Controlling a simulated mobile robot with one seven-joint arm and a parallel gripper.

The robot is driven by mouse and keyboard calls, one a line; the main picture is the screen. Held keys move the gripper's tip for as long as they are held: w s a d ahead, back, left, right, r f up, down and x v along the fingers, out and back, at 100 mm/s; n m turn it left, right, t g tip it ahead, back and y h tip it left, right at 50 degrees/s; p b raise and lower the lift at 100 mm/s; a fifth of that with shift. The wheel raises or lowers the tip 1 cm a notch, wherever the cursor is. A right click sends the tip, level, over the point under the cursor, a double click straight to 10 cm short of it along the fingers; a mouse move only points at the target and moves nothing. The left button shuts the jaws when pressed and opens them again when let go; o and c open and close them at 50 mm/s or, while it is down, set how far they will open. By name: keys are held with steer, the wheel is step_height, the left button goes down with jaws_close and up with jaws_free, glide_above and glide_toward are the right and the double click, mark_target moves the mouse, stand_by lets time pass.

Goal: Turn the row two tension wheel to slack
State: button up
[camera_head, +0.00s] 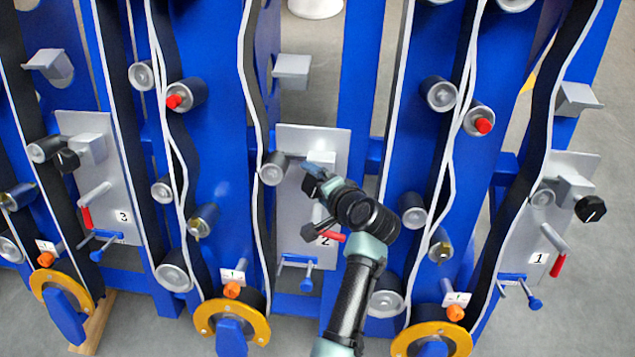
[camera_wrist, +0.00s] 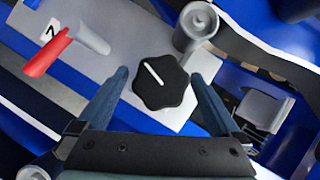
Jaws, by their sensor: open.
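The row two panel (camera_head: 292,225) is a light grey plate marked 2 on the blue frame. Its wheel is a black lobed knob (camera_wrist: 160,83) with a white pointer line, seen in the wrist view below a grey roller. The line points to the upper left there. My gripper (camera_wrist: 160,77) is open, with one blue-grey finger on each side of the knob and a small gap showing on both sides. In the head view my gripper (camera_head: 312,190) is at the row two panel and hides most of the knob. I cannot tell the exact finger depth.
A red-handled lever (camera_wrist: 48,53) stands out near the knob; it also shows in the head view (camera_head: 330,237). A blue T-handle (camera_head: 298,262) is below. Belts and rollers flank the panel. Similar panels 3 (camera_head: 105,215) and 1 (camera_head: 525,250) stand either side.

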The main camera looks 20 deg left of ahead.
steer(key=shift+r, duration=0.1)
steer(key=p+v, duration=0.2)
steer(key=v, duration=1.1)
steer(key=shift+p, duration=0.35)
